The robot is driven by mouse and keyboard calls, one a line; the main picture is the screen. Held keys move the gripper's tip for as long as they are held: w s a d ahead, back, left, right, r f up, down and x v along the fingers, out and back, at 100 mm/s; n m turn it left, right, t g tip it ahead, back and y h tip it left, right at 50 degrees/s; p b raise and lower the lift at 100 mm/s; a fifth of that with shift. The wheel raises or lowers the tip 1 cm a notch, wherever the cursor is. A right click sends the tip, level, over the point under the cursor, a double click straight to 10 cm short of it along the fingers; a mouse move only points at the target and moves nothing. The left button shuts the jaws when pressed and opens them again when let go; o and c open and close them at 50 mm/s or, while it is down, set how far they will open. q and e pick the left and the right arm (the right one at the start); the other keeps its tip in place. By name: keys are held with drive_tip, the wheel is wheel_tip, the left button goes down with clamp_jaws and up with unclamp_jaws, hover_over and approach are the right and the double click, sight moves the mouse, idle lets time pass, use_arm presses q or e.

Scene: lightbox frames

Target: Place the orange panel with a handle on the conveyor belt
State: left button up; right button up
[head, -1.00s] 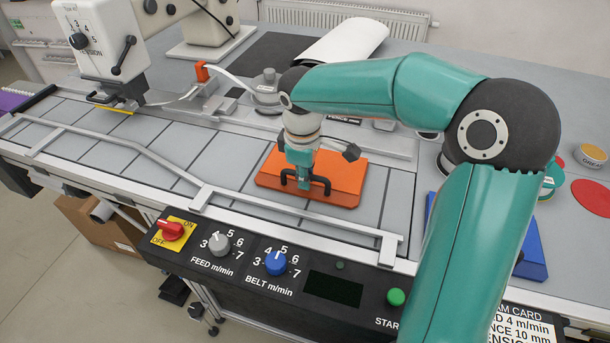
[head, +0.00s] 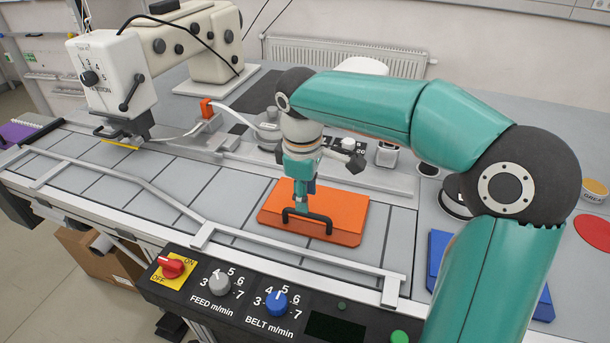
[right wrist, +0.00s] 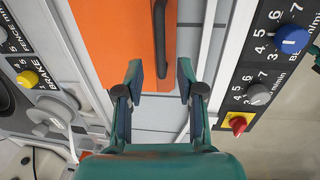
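The orange panel (head: 345,220) lies flat on the grey segmented conveyor belt (head: 225,195), towards its right end. Its black handle (head: 308,219) faces up near the front edge. My right gripper (head: 303,193) is just above and behind the handle in the head view, partly hiding the panel. In the right wrist view the two fingers of the right gripper (right wrist: 160,76) are apart and empty, with the handle (right wrist: 160,35) ahead, lined up with the gap. The panel (right wrist: 110,40) also shows there. My left gripper is not in view.
A metal guide rail (head: 165,200) runs along the belt's front. A control panel (head: 195,280) with knobs is below it. A white sewing machine (head: 110,65) stands at the far left. A blue panel (head: 437,258) lies to the right, partly behind my arm. The belt left of the orange panel is clear.

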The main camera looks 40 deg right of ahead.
drive_tip(key=r, duration=0.5)
drive_tip(key=shift+s+a, duration=0.15)
drive_tip(key=shift+a, duration=0.1)
drive_tip(key=shift+f, duration=0.1)
